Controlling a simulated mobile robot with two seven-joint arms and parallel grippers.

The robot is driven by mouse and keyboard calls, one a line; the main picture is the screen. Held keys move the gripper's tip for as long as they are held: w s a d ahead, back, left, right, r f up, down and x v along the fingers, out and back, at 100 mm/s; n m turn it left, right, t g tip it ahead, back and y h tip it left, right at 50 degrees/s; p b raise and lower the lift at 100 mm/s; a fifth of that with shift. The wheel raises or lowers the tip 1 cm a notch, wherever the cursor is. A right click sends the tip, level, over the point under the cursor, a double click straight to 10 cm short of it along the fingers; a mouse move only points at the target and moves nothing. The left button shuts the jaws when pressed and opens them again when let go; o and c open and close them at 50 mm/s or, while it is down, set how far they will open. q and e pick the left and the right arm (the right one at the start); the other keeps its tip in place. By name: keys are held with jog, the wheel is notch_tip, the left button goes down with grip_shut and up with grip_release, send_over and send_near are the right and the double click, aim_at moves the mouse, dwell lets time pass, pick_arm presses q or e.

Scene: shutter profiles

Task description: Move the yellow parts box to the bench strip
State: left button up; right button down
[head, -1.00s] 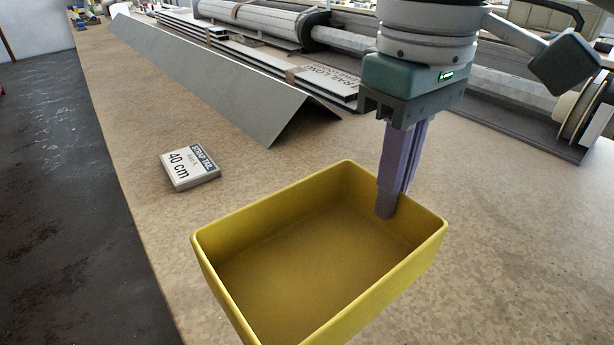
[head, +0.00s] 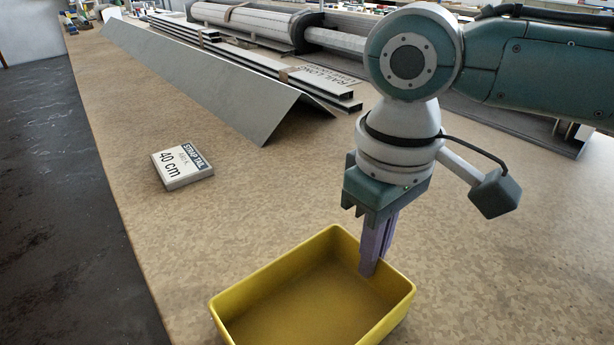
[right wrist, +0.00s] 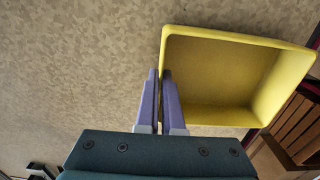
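The yellow parts box (head: 392,318) is open-topped and looks empty; its near part is cut off by the bottom edge of the head view. It also shows in the right wrist view (right wrist: 225,85). My right gripper (head: 370,266) points down at the box's far wall, near the far right corner. In the right wrist view its purple fingers (right wrist: 160,76) are close together on either side of the box wall, shut on it. I cannot tell whether the box touches the bench (head: 255,195). My left gripper is not in view.
A card reading 40 cm (head: 182,166) lies on the bench left of the gripper. A long grey angled profile (head: 215,95) and stacked rails (head: 300,85) lie beyond. Bare bench surrounds the card. A brown slatted thing (right wrist: 298,125) shows beyond the box in the wrist view.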

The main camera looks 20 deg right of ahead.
jog(key=c, duration=1.1)
grip_release()
jog(key=shift+o, duration=0.2)
notch_tip(320, 180, up, 12)
jog(key=p, duration=0.2)
jog(key=shift+r, duration=0.1)
